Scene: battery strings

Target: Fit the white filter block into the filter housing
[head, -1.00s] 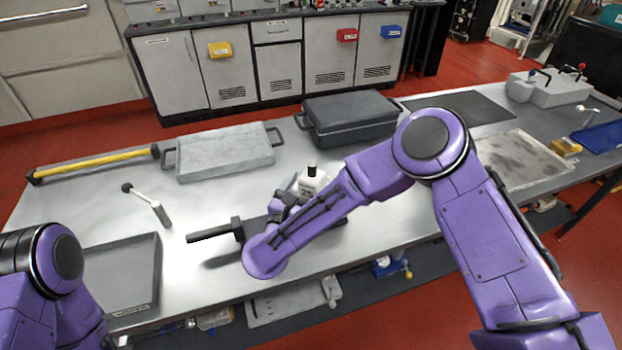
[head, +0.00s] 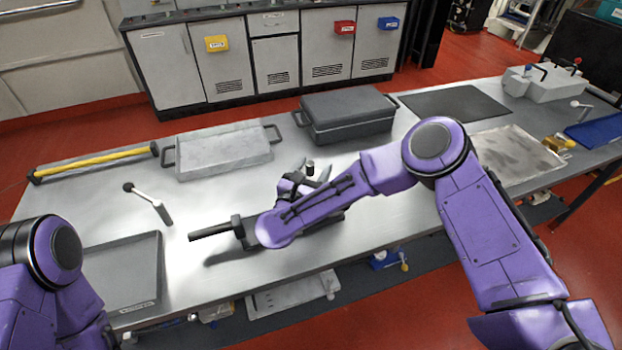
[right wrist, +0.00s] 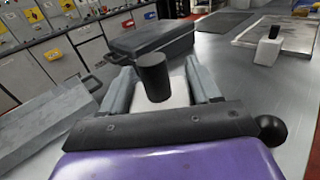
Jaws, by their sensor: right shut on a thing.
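My right gripper (head: 316,170) reaches over the middle of the table. In the right wrist view its two grey fingers stand either side of a white block (right wrist: 178,92) with a black cylindrical knob (right wrist: 152,77), and it is shut on this block. In the head view only the knob (head: 310,166) shows clearly; fingers and wrist hide the white body. A dark fixture with a bar (head: 212,231) lies below my right forearm, partly hidden; I cannot tell whether it is the filter housing. My left gripper is out of view; only its arm shows.
A second white, black-topped object (right wrist: 268,50) stands to the right in the right wrist view. A grey handled slab (head: 225,150) and a dark lidded case (head: 345,115) lie behind. A grey tray (head: 150,270) is at left, a metal tray (head: 500,180) at right.

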